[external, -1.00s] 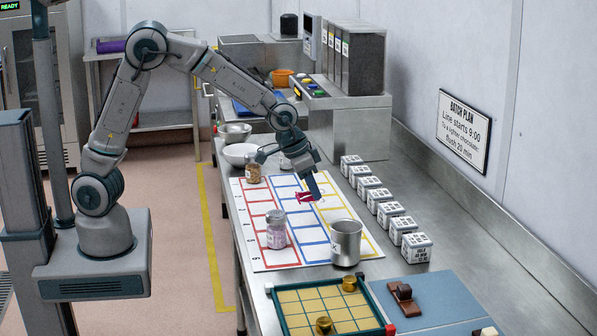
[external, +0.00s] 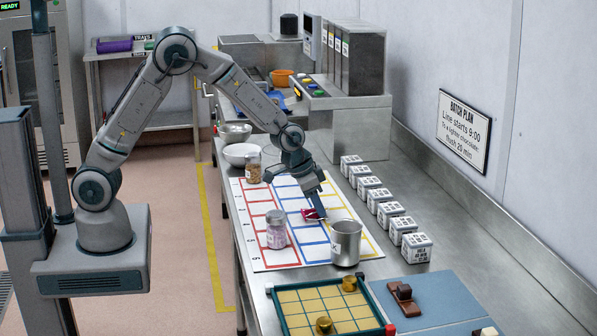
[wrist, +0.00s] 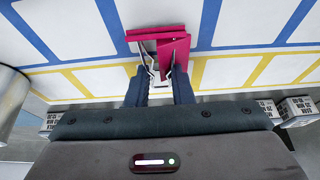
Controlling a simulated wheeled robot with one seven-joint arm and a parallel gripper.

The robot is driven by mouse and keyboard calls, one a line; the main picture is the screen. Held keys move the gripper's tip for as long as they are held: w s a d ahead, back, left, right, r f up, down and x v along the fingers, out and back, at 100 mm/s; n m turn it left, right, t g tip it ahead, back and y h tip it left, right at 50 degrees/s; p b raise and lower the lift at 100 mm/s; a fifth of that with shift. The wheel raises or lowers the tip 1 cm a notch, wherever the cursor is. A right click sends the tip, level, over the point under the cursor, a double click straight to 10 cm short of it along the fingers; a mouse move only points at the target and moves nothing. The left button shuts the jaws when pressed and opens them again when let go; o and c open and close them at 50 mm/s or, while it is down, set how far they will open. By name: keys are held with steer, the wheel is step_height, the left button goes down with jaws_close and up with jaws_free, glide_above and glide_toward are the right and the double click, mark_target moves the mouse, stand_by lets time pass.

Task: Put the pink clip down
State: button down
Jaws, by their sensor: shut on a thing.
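The pink clip (wrist: 160,46) is held between the two fingertips of my gripper (wrist: 160,78) in the wrist view. Its pink plates point away from me and its metal wire handles lie between the fingers. In the external view the clip (external: 309,214) is at the end of my gripper (external: 318,207), low over the white mat (external: 268,190) with red, blue and yellow outlined boxes. It is by the blue and yellow columns. I cannot tell whether the clip touches the mat.
A metal cup (external: 346,243) stands close in front of my gripper. A jar of pink bits (external: 276,231) and a jar of brown bits (external: 253,167) stand on the mat. Several white blocks (external: 378,200) line the right. A gridded tray (external: 282,316) is at the front.

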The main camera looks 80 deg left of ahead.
steer(key=c, duration=1.3)
jaws_free()
steer(key=shift+f, duration=0.1)
steer(key=shift+r, duration=0.3)
steer(key=v, duration=1.1)
steer(key=shift+g, duration=0.6)
steer(key=s+r, duration=0.1)
steer(key=s, duration=0.8)
steer(key=s+r, duration=0.2)
steer(key=s, duration=0.8)
steer(key=s+d+r, duration=0.1)
steer(key=s, duration=0.9)
steer(key=shift+r+b, duration=0.2)
steer(key=shift+b, duration=0.15)
steer(key=shift+w, duration=0.1)
